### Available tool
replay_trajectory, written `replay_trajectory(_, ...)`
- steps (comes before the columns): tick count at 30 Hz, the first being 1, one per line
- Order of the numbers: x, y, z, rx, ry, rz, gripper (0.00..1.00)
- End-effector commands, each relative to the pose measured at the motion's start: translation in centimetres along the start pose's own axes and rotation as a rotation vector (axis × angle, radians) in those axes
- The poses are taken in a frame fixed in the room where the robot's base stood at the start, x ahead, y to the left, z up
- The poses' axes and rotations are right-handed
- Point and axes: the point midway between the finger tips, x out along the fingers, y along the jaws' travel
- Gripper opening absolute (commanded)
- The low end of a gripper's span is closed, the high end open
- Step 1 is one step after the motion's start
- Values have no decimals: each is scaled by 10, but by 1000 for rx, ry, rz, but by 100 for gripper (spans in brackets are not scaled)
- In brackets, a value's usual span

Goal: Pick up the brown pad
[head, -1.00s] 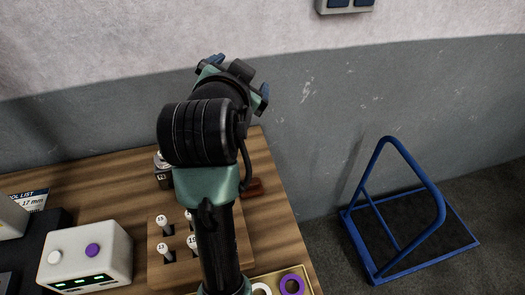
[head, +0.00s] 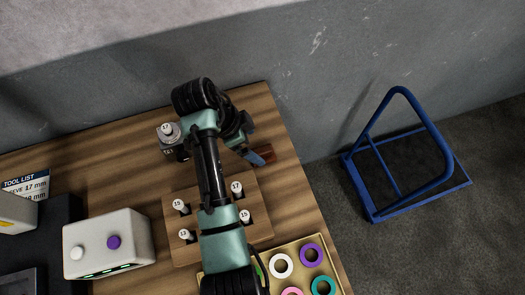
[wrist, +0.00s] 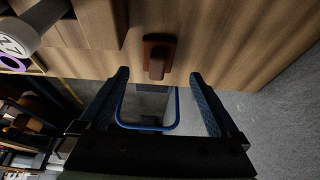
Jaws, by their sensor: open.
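The brown pad (head: 266,152) lies on the wooden table near its right edge, partly hidden by my gripper in the head view. In the wrist view the brown pad (wrist: 160,50) shows whole, with a raised narrower part on a flat base. My gripper (head: 257,157) is beside the pad in the head view. In the wrist view my gripper (wrist: 157,76) is open and empty, its two blue-padded fingers apart. The pad sits just beyond the fingertips, roughly centred between them.
A wooden block (head: 185,254) with several numbered pegs stands under my arm. A numbered grey holder (head: 171,141) stands left of my wrist. A gold tray (head: 333,270) of coloured rings is at the front. A blue-framed cart (head: 419,203) stands on the floor to the right.

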Motion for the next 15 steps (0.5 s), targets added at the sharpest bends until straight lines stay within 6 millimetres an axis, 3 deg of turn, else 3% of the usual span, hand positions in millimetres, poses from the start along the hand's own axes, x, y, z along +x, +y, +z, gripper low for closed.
replay_trajectory(10, 42, 6, -5, -1, 0, 2, 98)
replay_trajectory(15, 53, 5, -4, -1, 0, -1, 98)
